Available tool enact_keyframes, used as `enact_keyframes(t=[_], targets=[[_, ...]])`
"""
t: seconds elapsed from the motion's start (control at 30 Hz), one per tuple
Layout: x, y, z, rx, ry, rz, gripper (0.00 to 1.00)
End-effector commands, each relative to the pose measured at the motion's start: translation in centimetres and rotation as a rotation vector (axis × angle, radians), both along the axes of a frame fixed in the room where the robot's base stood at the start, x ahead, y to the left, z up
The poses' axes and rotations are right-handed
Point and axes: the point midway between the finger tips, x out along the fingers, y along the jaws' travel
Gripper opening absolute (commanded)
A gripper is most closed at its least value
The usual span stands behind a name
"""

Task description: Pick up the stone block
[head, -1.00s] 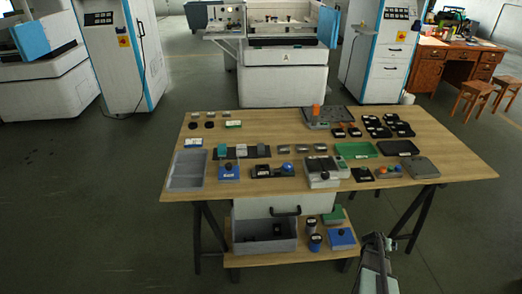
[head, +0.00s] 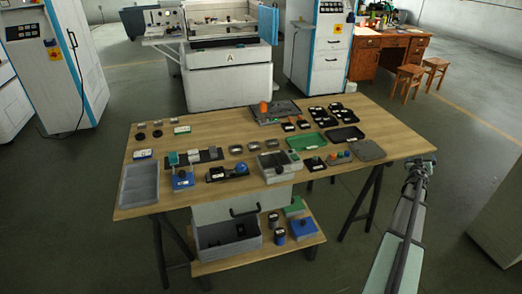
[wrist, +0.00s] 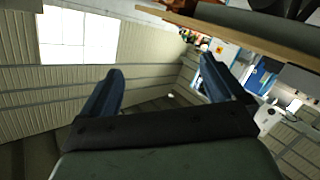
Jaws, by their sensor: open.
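Several small grey and dark blocks lie on the wooden worktable (head: 222,133). They are too small in the head view for me to tell which is the stone block. One pale grey block (head: 193,157) sits on a dark strip left of the table's middle. My gripper (head: 421,163) is off the right end of the table, far from these blocks. In the wrist view my gripper (wrist: 162,70) is open and empty, its two blue-grey fingers apart. The wrist view faces the shed wall and a bright window, with no block in it.
A grey tray (head: 139,184) stands at the table's left front, and a green tray (head: 306,142) and black tray (head: 345,134) stand right of the middle. A lower shelf (head: 222,261) holds a grey bin (head: 205,240).

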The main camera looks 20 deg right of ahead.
Motion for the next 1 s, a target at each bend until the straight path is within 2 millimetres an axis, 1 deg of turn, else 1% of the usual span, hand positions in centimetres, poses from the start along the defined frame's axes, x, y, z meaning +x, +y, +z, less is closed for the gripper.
enact_keyframes(t=[0.03, 0.1, 0.23, 0.37, 0.47, 0.53, 0.67, 0.7, 0.77, 0.8, 0.87, 0.9, 0.97, 1.0], targets=[[0.6, -0.6, 0.9, 0.000, -0.017, -0.005, 0.96], [1.4, -1.1, 2.1, 0.009, -0.045, -0.017, 0.96], [3.9, -0.9, 3.9, 0.047, -0.110, -0.052, 0.96], [6.4, 0.0, 5.0, 0.095, -0.167, -0.089, 0.96], [8.7, 1.1, 5.5, 0.143, -0.212, -0.121, 0.96], [10.6, 2.2, 5.8, 0.184, -0.245, -0.147, 0.96], [15.1, 5.4, 6.4, 0.292, -0.318, -0.208, 0.96], [16.5, 6.7, 6.5, 0.330, -0.338, -0.229, 0.96], [18.7, 8.7, 6.6, 0.390, -0.367, -0.261, 0.96], [20.1, 10.2, 6.7, 0.432, -0.384, -0.282, 0.96], [22.1, 12.5, 6.6, 0.495, -0.406, -0.314, 0.96], [23.5, 14.2, 6.7, 0.537, -0.419, -0.335, 0.96], [25.5, 16.8, 6.7, 0.600, -0.434, -0.367, 0.96], [26.8, 18.7, 6.6, 0.644, -0.440, -0.386, 0.96]])
